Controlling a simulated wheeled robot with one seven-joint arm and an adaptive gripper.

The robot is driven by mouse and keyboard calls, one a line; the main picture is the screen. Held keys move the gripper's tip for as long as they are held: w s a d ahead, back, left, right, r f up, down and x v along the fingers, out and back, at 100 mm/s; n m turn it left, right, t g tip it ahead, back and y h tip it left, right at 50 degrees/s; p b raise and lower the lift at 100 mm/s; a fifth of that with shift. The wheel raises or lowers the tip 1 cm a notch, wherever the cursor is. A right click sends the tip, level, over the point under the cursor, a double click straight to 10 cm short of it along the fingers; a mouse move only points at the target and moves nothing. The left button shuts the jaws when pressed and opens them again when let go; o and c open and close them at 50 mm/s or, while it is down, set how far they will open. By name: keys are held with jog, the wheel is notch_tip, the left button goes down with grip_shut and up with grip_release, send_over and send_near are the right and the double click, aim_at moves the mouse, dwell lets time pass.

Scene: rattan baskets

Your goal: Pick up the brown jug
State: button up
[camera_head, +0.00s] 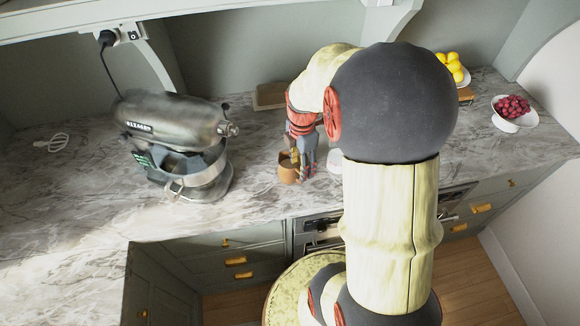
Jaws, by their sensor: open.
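The brown jug (289,174) stands on the marble counter, near its front edge, just right of the stand mixer. My gripper (304,166) points down at the jug, with its fingers at the jug's right side and upper part. The gripper is open. Part of the jug's rim and right side is hidden by the fingers. I cannot tell whether the fingers touch the jug or straddle its wall.
A stand mixer (177,138) is close on the left, with a whisk (52,142) farther left. A wooden board (270,96) lies behind. Lemons (453,66) and a white bowl (514,122) of red fruit are at right. A pale item (334,161) sits beside my gripper, partly hidden.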

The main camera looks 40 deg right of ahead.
aim_at(292, 172)
notch_tip(292, 172, down, 2)
jog(key=shift+s, duration=0.1)
jog(key=f, duration=0.2)
jog(key=f+b, duration=0.1)
jog(key=f, duration=0.2)
jog(key=shift+w+d+f, duration=0.2)
jog(key=shift+w+f, duration=0.1)
grip_shut()
dwell(0.5)
jog(key=shift+r, duration=0.1)
